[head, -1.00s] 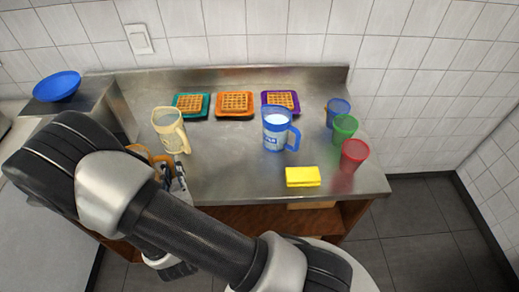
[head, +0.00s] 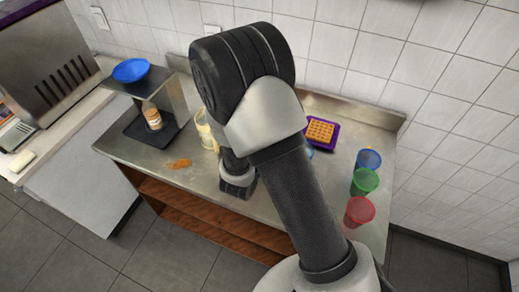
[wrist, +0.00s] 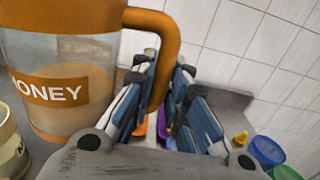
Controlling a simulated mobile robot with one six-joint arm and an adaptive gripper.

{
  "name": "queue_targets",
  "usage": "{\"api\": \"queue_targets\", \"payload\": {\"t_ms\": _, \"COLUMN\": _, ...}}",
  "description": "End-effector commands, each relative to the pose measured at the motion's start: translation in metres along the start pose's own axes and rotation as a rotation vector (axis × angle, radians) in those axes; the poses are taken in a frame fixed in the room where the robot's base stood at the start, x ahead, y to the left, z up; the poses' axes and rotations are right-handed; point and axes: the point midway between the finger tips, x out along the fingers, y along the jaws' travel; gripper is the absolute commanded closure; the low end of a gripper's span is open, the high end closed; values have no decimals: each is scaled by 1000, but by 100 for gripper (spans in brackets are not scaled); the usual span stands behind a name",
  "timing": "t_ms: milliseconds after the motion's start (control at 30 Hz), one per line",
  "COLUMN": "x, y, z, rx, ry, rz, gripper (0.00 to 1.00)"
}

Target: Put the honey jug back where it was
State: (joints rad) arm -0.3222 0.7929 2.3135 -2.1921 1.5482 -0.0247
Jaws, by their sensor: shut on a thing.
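The honey jug (wrist: 62,85) fills the left of the wrist view. It is clear with an orange rim, an orange handle and a HONEY label. My gripper (wrist: 166,80) is shut on the orange handle, with fingers on both sides of it. The jug looks roughly upright; whether its base touches the counter I cannot tell. In the head view my arm hides the jug and the fingers. An orange-brown patch (head: 179,163) lies on the bare steel counter (head: 150,152) at the left.
A cream jug (head: 206,130) stands left of my arm. A small jar (head: 153,119) sits under a raised shelf with a blue bowl (head: 131,70) on top. A waffle on a purple plate (head: 321,131) and blue (head: 368,160), green (head: 364,181) and red (head: 359,210) cups stand right.

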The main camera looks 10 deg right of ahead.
Motion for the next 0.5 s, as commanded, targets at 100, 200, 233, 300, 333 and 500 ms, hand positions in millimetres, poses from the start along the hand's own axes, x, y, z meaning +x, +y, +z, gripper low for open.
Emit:
{"api": "queue_targets", "payload": {"t_ms": 100, "x": 0, "y": 0, "z": -27, "rx": -2, "ry": 0, "rz": -1, "gripper": 100}}
{"api": "queue_targets", "payload": {"t_ms": 200, "x": 0, "y": -1, "z": -52, "rx": -3, "ry": -1, "rz": -1, "gripper": 100}}
{"api": "queue_targets", "payload": {"t_ms": 233, "x": 0, "y": -1, "z": -59, "rx": -2, "ry": 0, "rz": -1, "gripper": 100}}
{"api": "queue_targets", "payload": {"t_ms": 300, "x": 0, "y": -1, "z": -76, "rx": -2, "ry": 0, "rz": -1, "gripper": 100}}
{"api": "queue_targets", "payload": {"t_ms": 333, "x": 0, "y": -1, "z": -83, "rx": -2, "ry": -1, "rz": -1, "gripper": 100}}
{"api": "queue_targets", "payload": {"t_ms": 500, "x": 0, "y": -1, "z": -120, "rx": 1, "ry": -2, "rz": -1, "gripper": 100}}
